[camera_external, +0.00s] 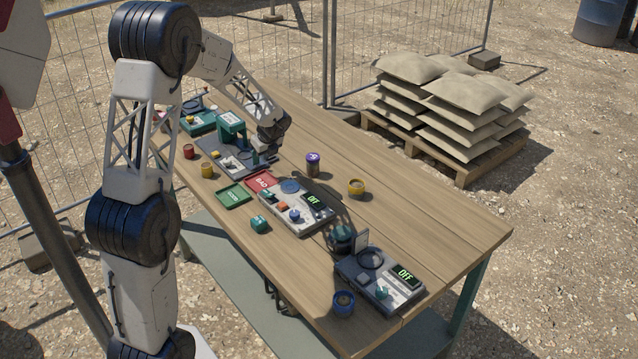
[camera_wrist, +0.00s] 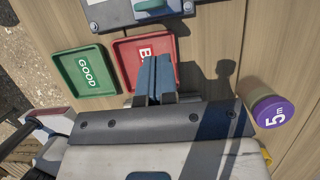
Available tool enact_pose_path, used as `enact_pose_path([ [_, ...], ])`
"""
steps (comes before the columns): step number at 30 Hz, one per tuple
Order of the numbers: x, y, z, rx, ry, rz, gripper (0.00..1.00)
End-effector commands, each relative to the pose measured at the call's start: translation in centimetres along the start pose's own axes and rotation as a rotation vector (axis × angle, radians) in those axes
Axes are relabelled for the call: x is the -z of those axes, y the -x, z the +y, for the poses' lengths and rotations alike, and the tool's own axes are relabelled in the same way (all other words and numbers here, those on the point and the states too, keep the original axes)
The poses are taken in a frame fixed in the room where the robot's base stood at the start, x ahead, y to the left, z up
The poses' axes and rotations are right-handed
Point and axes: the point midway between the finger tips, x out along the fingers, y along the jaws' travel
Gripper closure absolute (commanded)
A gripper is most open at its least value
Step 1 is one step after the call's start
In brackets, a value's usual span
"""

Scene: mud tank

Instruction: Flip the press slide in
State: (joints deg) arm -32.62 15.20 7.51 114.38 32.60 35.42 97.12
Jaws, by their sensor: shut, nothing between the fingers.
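The press (camera_external: 231,126) is a green block-like frame on a grey base (camera_external: 214,148), toward the far left part of the table. Its slide is small and partly hidden by my arm, so I cannot tell its position. My gripper (camera_external: 258,156) is at the right end of the press base, close to it; contact is unclear. In the wrist view my gripper (camera_wrist: 155,82) has its two fingers together with nothing between them, in front of the red BAD tray (camera_wrist: 130,50). The edge of a grey base with a green part (camera_wrist: 152,8) shows at the top.
A green GOOD tray (camera_wrist: 84,72) lies beside the red one. A purple-topped cylinder (camera_external: 313,164) stands to the right. Small colored pots are scattered about.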

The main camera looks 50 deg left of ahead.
Motion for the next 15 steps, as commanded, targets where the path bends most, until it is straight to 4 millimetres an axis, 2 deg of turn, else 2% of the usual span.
enact_pose_path([
  [1,-1.0,-0.1,0.0,0.002,0.004,-0.002,1.00],
  [6,-2.5,-0.7,-0.1,0.002,0.003,-0.002,1.00],
  [15,-3.4,-1.0,0.0,0.002,0.002,-0.002,1.00],
])
